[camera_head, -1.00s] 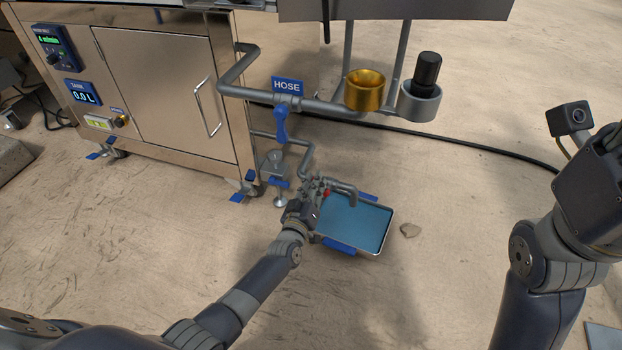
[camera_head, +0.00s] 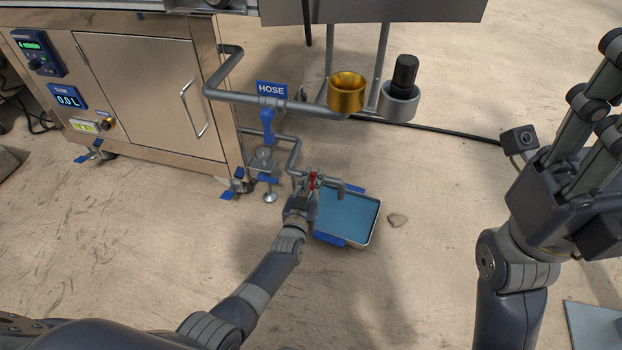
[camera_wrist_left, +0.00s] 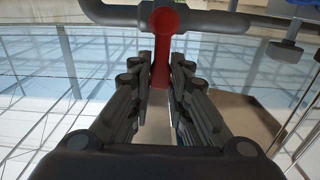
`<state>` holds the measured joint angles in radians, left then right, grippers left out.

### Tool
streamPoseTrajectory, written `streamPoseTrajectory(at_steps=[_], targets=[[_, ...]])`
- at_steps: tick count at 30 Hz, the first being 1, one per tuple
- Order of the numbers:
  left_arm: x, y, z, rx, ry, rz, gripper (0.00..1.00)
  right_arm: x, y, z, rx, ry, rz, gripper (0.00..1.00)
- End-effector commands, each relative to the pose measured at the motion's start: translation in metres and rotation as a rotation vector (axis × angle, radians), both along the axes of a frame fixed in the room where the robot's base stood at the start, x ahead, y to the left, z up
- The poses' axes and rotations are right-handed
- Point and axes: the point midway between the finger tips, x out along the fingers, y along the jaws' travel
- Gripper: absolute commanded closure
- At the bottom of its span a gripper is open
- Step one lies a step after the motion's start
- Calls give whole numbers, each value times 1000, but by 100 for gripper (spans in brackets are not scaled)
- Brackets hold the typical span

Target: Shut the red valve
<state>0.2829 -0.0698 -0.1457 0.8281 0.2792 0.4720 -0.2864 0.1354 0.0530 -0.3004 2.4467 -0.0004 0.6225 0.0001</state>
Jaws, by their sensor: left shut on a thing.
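The red valve (camera_head: 313,179) is a small red handle on the grey drain pipe low beside the machine. In the left wrist view its round red hub (camera_wrist_left: 164,20) sits on the pipe, and its lever points down between my fingers. My left gripper (camera_head: 307,188) is shut on the red lever, with fingers on both sides of it. It also shows in the left wrist view (camera_wrist_left: 160,85). The lower part of the lever is partly hidden by the fingers. My right gripper (camera_head: 590,120) is raised at the right, away from the valve, with its fingers spread and nothing between them.
A tray of blue water (camera_head: 376,228) lies on the ground under the spout (camera_head: 341,186). A blue handle (camera_head: 267,122) hangs below the HOSE sign (camera_head: 272,90). A brass cup (camera_head: 347,92) and a black-capped holder (camera_head: 398,100) sit higher up.

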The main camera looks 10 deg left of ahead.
Motion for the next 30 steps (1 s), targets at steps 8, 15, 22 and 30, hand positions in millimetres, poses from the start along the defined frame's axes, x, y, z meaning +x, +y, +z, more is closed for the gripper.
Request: streamPoseTrajectory(at_steps=[8, 15, 22, 30], targets=[[-1, -1, -2, 8, 3, -2, 100, 0, 0, -1, 0, 0, 0, 60], [-1, -1, -2, 6, 3, -2, 63, 0, 0, -1, 0, 2, 1, 60], [0, -1, -1, 5, 1, -1, 63, 0, 0, -1, 0, 2, 0, 60], [-12, 0, -1, 4, 1, -1, 63, 1, 0, -2, -1, 5, -1, 60]])
